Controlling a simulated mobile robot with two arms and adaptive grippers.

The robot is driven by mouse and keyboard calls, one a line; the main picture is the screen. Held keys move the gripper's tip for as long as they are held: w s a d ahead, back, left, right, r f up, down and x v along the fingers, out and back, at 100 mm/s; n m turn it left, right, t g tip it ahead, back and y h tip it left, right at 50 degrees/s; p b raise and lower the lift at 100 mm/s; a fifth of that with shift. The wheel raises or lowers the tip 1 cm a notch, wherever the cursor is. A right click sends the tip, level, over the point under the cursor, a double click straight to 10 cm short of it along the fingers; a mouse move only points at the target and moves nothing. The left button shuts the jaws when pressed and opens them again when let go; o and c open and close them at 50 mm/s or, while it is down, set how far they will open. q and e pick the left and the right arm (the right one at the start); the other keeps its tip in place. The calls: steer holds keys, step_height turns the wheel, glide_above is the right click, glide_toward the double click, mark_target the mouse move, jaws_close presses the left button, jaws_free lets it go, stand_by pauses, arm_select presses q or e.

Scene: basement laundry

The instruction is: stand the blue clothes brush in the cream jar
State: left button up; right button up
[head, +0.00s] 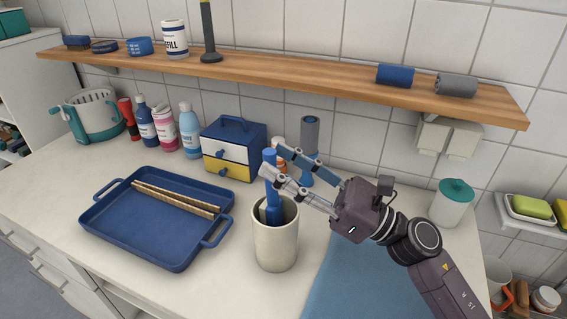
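The cream jar (276,245) stands upright on the counter, left of the blue mat. The blue clothes brush (273,207) stands in the jar, its upper end rising above the rim. Its lower end is hidden inside the jar. My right gripper (273,157) reaches in from the right, above the jar. Its two fingers are spread apart at the top of the brush, the nearer fingertip crossing in front of it. I see no clear grip on the brush. My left gripper is not in view.
A blue tray (150,245) with wooden sticks lies to the left. Behind stand a small drawer box (228,175), several bottles and a grey-topped blue item (309,135). A wooden shelf (290,72) runs overhead. A lidded white jar (453,205) stands right of the blue mat (360,285).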

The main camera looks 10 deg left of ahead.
steer(key=v, duration=1.2)
stand_by(0.5)
